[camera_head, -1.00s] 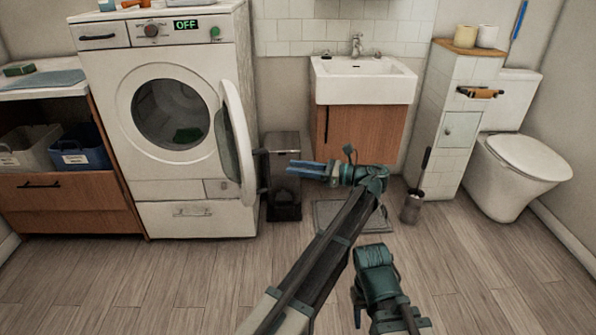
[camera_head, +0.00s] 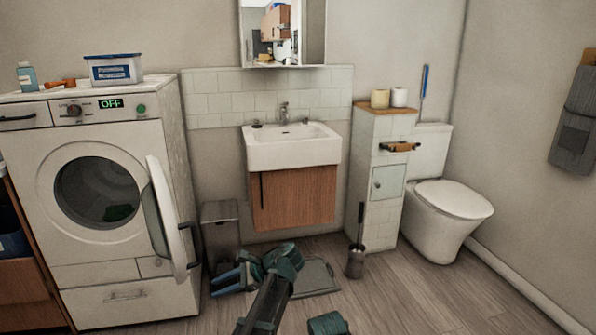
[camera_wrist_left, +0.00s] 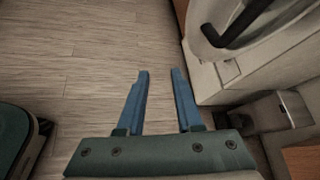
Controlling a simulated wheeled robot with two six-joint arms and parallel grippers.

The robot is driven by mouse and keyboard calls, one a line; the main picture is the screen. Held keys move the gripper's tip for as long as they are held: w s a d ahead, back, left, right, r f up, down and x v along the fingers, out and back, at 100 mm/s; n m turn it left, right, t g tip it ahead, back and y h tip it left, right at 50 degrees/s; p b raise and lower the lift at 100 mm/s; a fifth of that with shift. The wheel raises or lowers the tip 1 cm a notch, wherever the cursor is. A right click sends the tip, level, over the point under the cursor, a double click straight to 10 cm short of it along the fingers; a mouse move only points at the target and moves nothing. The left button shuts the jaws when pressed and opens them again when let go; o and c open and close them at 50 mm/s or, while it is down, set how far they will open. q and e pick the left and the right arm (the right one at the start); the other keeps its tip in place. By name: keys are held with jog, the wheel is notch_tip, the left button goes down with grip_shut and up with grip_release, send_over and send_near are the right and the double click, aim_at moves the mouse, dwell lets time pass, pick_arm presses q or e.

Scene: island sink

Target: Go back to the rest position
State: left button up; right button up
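My left gripper (camera_head: 228,281) is low over the floor in front of the sink cabinet, pointing left toward the washing machine. In the left wrist view its two blue fingers (camera_wrist_left: 158,98) are apart with only wood floor between them, so it is open and empty. Of my right arm, only a small teal part shows at the bottom edge of the head view. The right gripper's fingers are not visible.
The washing machine (camera_head: 85,240) stands at the left with its door (camera_head: 165,215) swung open. A bin (camera_head: 220,232), sink (camera_head: 292,150), toilet brush (camera_head: 356,260) and toilet (camera_head: 450,215) line the wall. A grey scale-like mat (camera_head: 318,278) lies on the floor. Floor at right is clear.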

pick_arm(q)
jog(key=s+d+f+n+h, duration=0.1)
jog(key=s+f+n+h, duration=0.5)
jog(key=s+f, duration=0.3)
jog(key=s+d+f+n+h, duration=0.1)
jog(key=s+d+n+h, duration=0.1)
jog(key=s+d, duration=0.55)
jog(key=s+d+f+n+h, duration=0.1)
jog(key=s+d+h, duration=0.3)
jog(key=d, duration=0.6)
notch_tip(320, 180, up, 33)
jog(key=s+y+p, duration=0.1)
jog(key=p, duration=3.2)
jog(key=shift+s+r, duration=0.15)
jog(key=shift+r, duration=0.05)
jog(key=shift+a, duration=0.1)
